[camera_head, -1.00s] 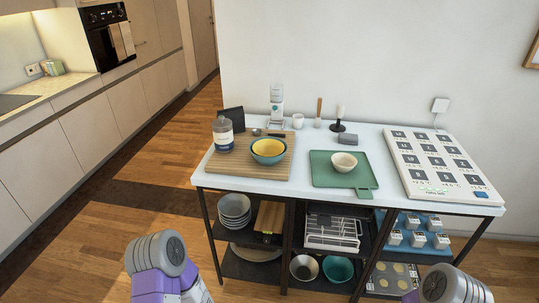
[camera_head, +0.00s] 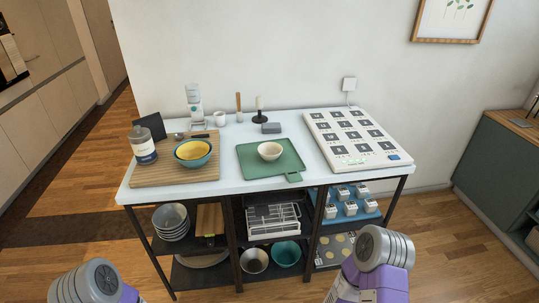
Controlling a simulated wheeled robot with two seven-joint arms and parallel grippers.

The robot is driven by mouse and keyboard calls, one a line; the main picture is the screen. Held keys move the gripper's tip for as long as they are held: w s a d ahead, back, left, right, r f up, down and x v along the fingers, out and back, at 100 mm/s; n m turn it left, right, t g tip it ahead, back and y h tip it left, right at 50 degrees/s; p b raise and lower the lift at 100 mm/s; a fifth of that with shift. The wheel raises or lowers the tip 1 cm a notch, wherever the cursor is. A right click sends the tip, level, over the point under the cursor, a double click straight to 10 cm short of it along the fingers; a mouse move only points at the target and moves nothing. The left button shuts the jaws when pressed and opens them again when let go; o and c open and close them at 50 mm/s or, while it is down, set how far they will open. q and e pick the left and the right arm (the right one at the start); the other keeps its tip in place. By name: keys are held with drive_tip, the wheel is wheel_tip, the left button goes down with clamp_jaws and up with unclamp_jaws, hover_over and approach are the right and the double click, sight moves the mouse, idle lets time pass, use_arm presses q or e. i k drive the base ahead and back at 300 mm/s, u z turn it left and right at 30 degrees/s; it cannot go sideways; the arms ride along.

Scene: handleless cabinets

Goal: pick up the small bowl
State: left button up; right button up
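A small cream bowl (camera_head: 270,151) sits upright on the green cutting board (camera_head: 252,168) in the middle of the table. A yellow bowl (camera_head: 191,151) rests inside a larger blue bowl (camera_head: 206,162) on the wooden board (camera_head: 150,174) to the left. Only grey and purple links of my arms show at the bottom edge, left and right, well short of the table. Neither gripper's fingers are in view.
The white table (camera_head: 226,186) also holds a jar (camera_head: 143,146), a bottle (camera_head: 195,106), a cup (camera_head: 220,118), a grey block (camera_head: 271,128) and a large white panel (camera_head: 352,142). The shelves below hold stacked bowls (camera_head: 171,222) and a wire rack (camera_head: 274,220). A dark green cabinet (camera_head: 498,165) stands at the right.

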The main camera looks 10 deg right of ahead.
sight(270, 152)
drive_tip(key=z, duration=0.55)
drive_tip(key=k, duration=0.65)
drive_tip(key=z, duration=0.8)
drive_tip(key=i, duration=1.05)
drive_tip(key=u, duration=0.9)
drive_tip(key=i, duration=0.75)
drive_tip(key=u, duration=0.9)
